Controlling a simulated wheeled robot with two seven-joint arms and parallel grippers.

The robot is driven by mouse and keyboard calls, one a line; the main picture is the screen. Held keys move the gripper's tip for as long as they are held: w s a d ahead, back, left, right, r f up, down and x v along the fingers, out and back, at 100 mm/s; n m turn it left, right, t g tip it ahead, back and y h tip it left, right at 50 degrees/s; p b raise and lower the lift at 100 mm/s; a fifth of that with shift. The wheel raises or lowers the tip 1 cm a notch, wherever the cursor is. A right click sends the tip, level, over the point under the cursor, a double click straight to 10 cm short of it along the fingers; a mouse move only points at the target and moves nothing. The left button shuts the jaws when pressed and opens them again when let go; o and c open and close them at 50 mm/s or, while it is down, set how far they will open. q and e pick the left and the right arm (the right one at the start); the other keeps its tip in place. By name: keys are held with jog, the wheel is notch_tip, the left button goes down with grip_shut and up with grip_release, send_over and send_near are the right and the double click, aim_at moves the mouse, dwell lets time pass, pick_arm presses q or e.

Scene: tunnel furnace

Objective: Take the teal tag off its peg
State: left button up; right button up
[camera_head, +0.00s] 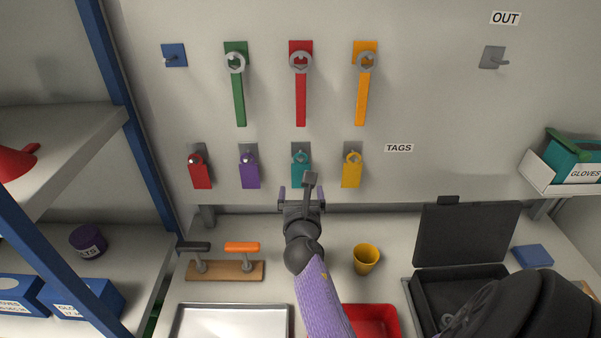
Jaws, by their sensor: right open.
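The teal tag (300,164) hangs on its peg in the lower row on the back wall, between the purple tag (249,172) and the yellow tag (351,174). My right gripper (302,191) is open, with one finger to each side of the teal tag's lower end as the head view shows it. Part of the gripper covers the tag's lower part. I cannot tell how far the fingers are from the wall. My left gripper is not in view.
A red tag (200,174) hangs further left. Green, red and orange wrenches (300,95) hang above. On the bench are a wooden rack (225,271), a yellow cup (366,260), a metal tray (230,322), a red bin (376,318) and an open black case (465,235).

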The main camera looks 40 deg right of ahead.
jog(key=b+x, duration=0.1)
jog(key=x, duration=0.4)
jog(key=shift+f+b, duration=0.2)
jog(key=shift+b, duration=0.15)
jog(key=shift+w+d, duration=0.5)
jog(key=shift+w, duration=0.05)
jog(key=c, duration=0.9)
jog(key=shift+c, duration=0.7)
jog(key=shift+a+r+p, duration=0.1)
jog(key=shift+r+p, duration=0.2)
jog(key=shift+r, duration=0.15)
jog(key=shift+p+v, duration=0.9)
jog(key=shift+v, duration=0.5)
jog(key=shift+s+a+r, duration=0.1)
jog(key=shift+s+a, duration=0.2)
jog(key=shift+s, duration=0.2)
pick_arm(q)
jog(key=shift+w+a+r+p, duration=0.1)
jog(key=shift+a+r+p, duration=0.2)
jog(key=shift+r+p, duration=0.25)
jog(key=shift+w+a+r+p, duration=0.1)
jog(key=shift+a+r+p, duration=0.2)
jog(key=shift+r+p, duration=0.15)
pick_arm(e)
send_near(300, 172)
jog(key=shift+v, duration=1)
